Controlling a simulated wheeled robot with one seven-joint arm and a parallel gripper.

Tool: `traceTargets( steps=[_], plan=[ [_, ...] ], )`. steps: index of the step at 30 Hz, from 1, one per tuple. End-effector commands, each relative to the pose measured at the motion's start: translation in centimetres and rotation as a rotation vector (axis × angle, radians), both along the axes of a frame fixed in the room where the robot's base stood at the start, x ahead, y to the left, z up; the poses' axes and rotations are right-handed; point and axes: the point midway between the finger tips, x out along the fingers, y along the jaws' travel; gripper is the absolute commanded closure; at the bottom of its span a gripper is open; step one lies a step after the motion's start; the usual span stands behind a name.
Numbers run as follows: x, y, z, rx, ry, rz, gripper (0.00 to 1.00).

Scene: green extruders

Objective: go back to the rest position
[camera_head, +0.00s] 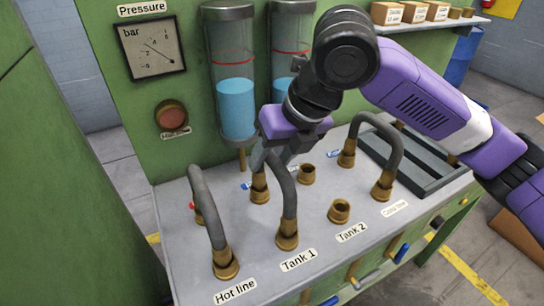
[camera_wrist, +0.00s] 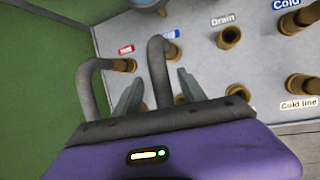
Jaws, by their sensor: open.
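My purple arm reaches in from the right in the head view. My gripper (camera_head: 278,158) is low over the grey worktop, close to the top of the middle grey hose (camera_head: 289,194), which runs between the Tank 1 fitting and a brass fitting behind it. In the wrist view my gripper (camera_wrist: 158,90) has its two fingers apart, one on each side of this hose (camera_wrist: 157,68). I cannot tell whether a finger touches it. The hose appears attached at its front fitting; its back end is partly hidden by the gripper in the head view.
A hose (camera_head: 207,205) arches from the Hot line fitting, left of my gripper. Another hose (camera_head: 388,140) arches at the Cold line, right. The Tank 2 fitting (camera_head: 339,211) is bare. Two glass tanks with blue liquid (camera_head: 236,105) and a pressure gauge (camera_head: 152,48) stand behind.

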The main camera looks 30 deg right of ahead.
Motion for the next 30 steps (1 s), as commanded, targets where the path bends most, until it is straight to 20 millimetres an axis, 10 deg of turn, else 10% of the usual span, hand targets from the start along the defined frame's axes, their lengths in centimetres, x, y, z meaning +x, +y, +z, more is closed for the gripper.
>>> traceTargets(
  steps=[19,30],
  plan=[
    [-2.8,-1.3,6.8,0.000,-0.002,0.000,0.51],
    [-0.7,0.8,8.5,0.194,-0.061,-0.195,0.51]
  ],
)
